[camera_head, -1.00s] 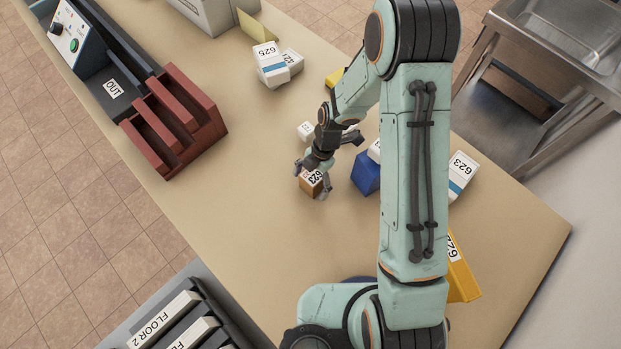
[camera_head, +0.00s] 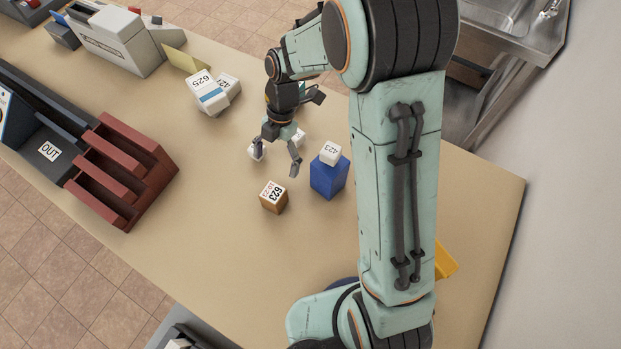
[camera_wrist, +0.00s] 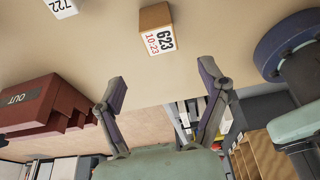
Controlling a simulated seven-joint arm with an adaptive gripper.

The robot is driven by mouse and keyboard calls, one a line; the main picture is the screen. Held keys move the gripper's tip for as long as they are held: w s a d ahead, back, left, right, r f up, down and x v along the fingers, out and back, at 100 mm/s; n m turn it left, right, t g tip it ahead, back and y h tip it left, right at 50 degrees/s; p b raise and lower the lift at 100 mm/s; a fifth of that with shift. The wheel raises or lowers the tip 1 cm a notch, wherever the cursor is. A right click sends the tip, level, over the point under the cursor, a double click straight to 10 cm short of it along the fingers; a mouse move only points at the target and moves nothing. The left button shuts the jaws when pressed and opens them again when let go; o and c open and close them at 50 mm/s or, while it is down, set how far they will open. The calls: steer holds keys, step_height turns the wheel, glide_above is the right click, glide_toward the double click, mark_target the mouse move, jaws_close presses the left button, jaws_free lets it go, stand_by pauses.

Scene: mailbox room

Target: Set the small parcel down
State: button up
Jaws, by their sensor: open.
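The small parcel, a brown box with a white label reading 623 (camera_head: 273,197), sits on the beige table (camera_head: 225,245). It also shows in the wrist view (camera_wrist: 157,30), ahead of the fingers and apart from them. My gripper (camera_head: 275,163) is open and empty, above and behind the parcel in the head view. Its two spread fingers also show in the wrist view (camera_wrist: 162,95).
White boxes (camera_head: 207,92) lie farther back. Table front of the parcel is clear.

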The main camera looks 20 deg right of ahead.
steer(key=s+d+r+m+t, duration=0.1)
steer(key=s+d+r+m, duration=0.2)
steer(key=s+m, duration=0.6)
steer(key=s+d+r+m+t+h, duration=0.1)
steer(key=s+r+m, duration=0.7)
steer(key=m, duration=0.8)
steer(key=shift+s+d+r+m+h, duration=0.35)
steer(key=shift+s+d, duration=0.2)
steer(key=shift+d, duration=0.35)
